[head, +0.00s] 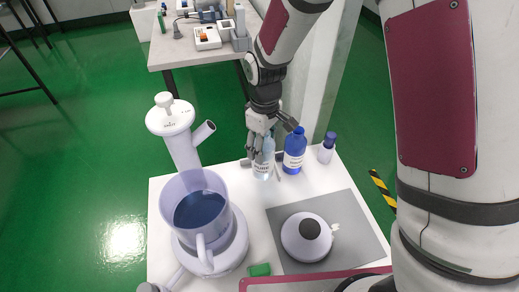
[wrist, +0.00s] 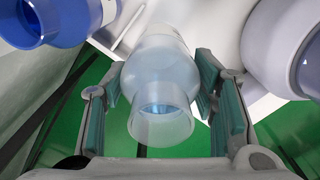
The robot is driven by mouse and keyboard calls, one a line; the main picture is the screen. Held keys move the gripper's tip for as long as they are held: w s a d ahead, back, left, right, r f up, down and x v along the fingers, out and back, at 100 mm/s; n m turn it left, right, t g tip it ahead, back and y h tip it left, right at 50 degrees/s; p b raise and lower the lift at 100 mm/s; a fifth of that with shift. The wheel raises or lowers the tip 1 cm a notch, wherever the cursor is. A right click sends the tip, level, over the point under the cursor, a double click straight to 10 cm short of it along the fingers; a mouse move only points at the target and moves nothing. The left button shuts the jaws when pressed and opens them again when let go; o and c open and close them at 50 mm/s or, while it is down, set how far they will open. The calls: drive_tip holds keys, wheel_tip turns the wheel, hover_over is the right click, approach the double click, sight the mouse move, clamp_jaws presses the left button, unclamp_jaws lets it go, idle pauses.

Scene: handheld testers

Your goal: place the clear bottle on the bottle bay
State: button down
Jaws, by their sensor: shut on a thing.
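The clear bottle (head: 264,166) stands upright at the back edge of the white table, pale and translucent with a printed label. My gripper (head: 262,150) reaches down from above with its fingers around the bottle's upper part. In the wrist view the clear bottle (wrist: 160,90) sits between the two fingers of my gripper (wrist: 163,105), its round open mouth towards the camera. My gripper is shut on it. I cannot tell whether its base touches the table. No marked bottle bay can be made out.
A blue bottle (head: 293,152) stands close to the right, with a white blue-capped bottle (head: 326,148) beyond. A large device with a clear bowl (head: 198,207) stands left. A grey mat (head: 345,238) holds a round white device (head: 305,238). A green block (head: 259,270) lies in front.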

drive_tip(key=shift+w+a+f+b, duration=0.25)
drive_tip(key=shift+w+f+b, duration=0.25)
drive_tip(key=shift+f, duration=0.4)
drive_tip(key=shift+w+a+f+b, duration=0.2)
drive_tip(key=shift+w+f+b, duration=0.25)
drive_tip(key=shift+f, duration=0.45)
drive_tip(key=shift+w+f, duration=0.1)
drive_tip(key=c, duration=0.6)
unclamp_jaws()
drive_tip(key=shift+c, duration=0.2)
wheel_tip(320, 180, up, 12)
drive_tip(key=p, duration=0.3)
